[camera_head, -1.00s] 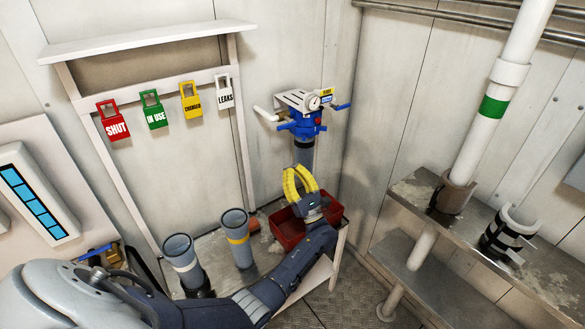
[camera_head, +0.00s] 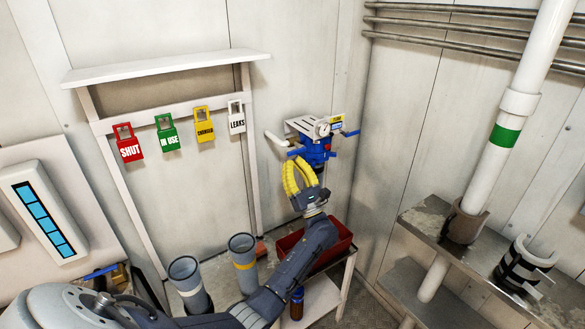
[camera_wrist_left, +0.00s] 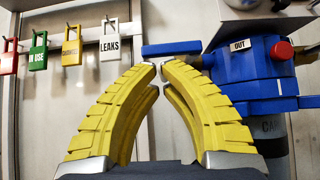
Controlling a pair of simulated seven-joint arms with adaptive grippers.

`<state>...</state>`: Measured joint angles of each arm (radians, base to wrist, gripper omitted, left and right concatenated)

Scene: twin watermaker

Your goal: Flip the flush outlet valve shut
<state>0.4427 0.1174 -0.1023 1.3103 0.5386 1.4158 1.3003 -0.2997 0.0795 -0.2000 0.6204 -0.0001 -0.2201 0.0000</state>
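The blue filter head (camera_head: 314,150) with a gauge is fixed at the back wall. In the left wrist view it shows an OUT label (camera_wrist_left: 240,45) and a red knob (camera_wrist_left: 282,51). A blue lever (camera_wrist_left: 172,48) sticks out to the left beside the OUT label; I take it for the flush outlet valve's handle. My left gripper (camera_head: 293,164) has its yellow fingers raised just below that lever. In the left wrist view the fingertips (camera_wrist_left: 158,66) meet with nothing visible between them, close under the lever; contact is unclear. My right gripper is not in view.
Red, green, yellow and white tags (camera_head: 236,118) hang on a rack to the left. A red bin (camera_head: 338,245) and two grey cups (camera_head: 243,262) are below, near my left arm. A white pipe (camera_head: 505,125) stands at the right.

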